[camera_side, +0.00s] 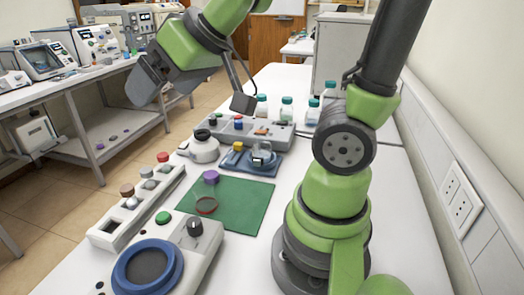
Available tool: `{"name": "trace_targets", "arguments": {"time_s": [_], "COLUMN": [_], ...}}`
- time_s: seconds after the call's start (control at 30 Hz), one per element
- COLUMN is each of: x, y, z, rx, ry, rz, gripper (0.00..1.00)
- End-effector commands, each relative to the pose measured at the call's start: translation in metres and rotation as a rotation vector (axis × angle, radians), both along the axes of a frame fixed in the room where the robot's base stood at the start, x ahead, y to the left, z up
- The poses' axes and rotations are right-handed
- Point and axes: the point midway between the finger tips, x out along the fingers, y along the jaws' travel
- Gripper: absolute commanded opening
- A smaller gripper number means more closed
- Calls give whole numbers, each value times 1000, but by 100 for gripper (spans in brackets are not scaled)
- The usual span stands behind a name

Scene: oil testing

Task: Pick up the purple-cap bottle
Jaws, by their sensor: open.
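A small purple cap (210,177) shows at the upper left part of the green mat (238,210). It is small in the picture, and I cannot make out a bottle body under it. My gripper (195,100) is open and empty, high above the table in the upper middle of the view. Its two dark fingers are spread wide. It is well apart from the purple cap, above and behind it in the picture.
A reddish ring-shaped dish (206,206) lies on the mat near the cap. A rack with coloured caps (138,205) stands left, a device with a blue ring (147,267) in front. A grey device (238,130) and teal-capped bottles (287,108) stand behind.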

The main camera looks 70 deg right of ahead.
Motion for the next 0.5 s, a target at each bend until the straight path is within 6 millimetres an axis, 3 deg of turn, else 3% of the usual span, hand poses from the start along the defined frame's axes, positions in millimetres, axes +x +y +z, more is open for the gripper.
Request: {"name": "trace_targets", "arguments": {"time_s": [0.1, 0.23, 0.37, 0.5], "x": [39, 63, 64, 41], "y": [-31, -75, -122, -168], "z": [-27, -62, -102, -142], "rx": [-189, -464, -787, -1152], "ry": [-21, 27, 186, 485], "rz": [-24, -62, -71, -2], "gripper": [89, 89, 89, 89]}}
